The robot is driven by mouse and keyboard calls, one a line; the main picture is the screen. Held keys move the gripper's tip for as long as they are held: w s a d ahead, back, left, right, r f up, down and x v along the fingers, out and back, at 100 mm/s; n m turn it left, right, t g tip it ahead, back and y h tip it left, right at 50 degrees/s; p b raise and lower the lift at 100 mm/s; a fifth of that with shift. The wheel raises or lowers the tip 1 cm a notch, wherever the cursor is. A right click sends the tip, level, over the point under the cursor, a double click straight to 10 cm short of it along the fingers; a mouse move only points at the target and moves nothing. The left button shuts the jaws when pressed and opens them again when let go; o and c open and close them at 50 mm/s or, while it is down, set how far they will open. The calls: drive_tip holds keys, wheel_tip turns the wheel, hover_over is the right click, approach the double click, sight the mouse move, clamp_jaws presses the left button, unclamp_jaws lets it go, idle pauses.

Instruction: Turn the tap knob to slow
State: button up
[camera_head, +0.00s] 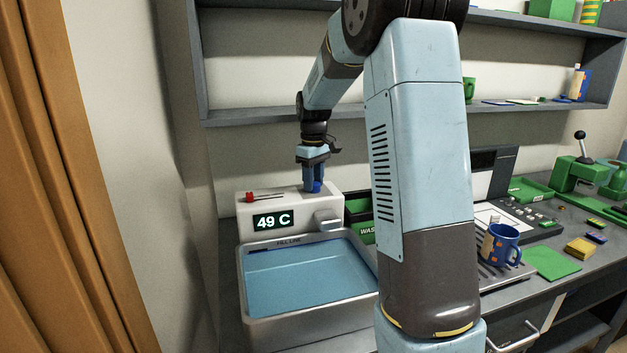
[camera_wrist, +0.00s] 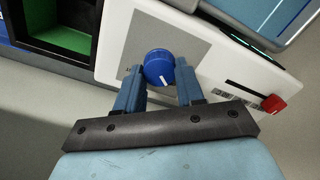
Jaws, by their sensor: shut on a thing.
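The tap knob is a round blue knob (camera_head: 317,187) on top of the white tap unit (camera_head: 290,207); it also shows in the wrist view (camera_wrist: 158,67), on a grey patch of the panel. My gripper (camera_head: 314,182) points down at it from above. In the wrist view my gripper's blue fingers (camera_wrist: 160,75) stand on either side of the knob, shut on it. The front display (camera_head: 273,221) reads 49 C. A grey spout (camera_head: 327,221) juts from the unit's front. I cannot read any slow mark; the fingers partly hide the knob's surroundings.
A red slider (camera_head: 249,196) sits on the unit's left, in the wrist view (camera_wrist: 272,104) at right. A grey basin (camera_head: 374,275) of blue water stands below the spout. A dark bin with a green label (camera_head: 366,233) is close right. A shelf (camera_head: 270,114) runs behind my arm.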

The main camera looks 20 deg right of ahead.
drive_tip(key=shift+c, duration=1.1)
drive_tip(key=m, duration=0.5)
drive_tip(key=shift+d+m, duration=0.1)
drive_tip(key=shift+m, duration=2.2)
drive_tip(key=o, duration=1)
drive_tip(key=shift+o, duration=0.2)
drive_tip(key=shift+r, duration=0.1)
